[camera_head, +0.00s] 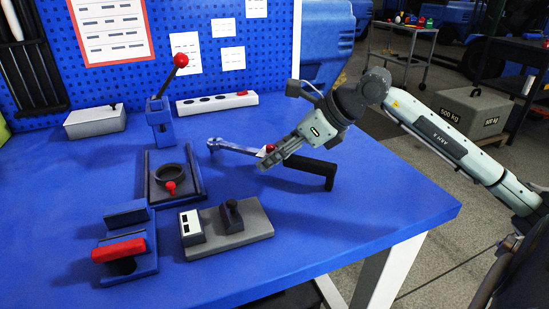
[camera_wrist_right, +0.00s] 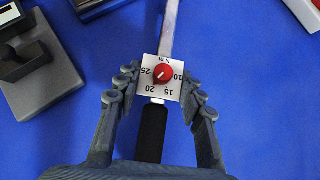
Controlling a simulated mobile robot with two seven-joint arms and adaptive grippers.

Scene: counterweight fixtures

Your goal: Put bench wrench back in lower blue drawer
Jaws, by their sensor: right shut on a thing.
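I cannot tell whether the wrench is lifted off the bench. The lower blue drawer does not show. My left gripper is not in view.
On the bench (camera_head: 345,222) stand a grey fixture block (camera_head: 257,228), a red-handled clamp (camera_head: 119,250), a lever press (camera_head: 161,120), a grey box (camera_head: 95,121) and a white strip (camera_head: 217,103). A blue pegboard (camera_head: 268,60) rises behind. The bench's right front is clear.

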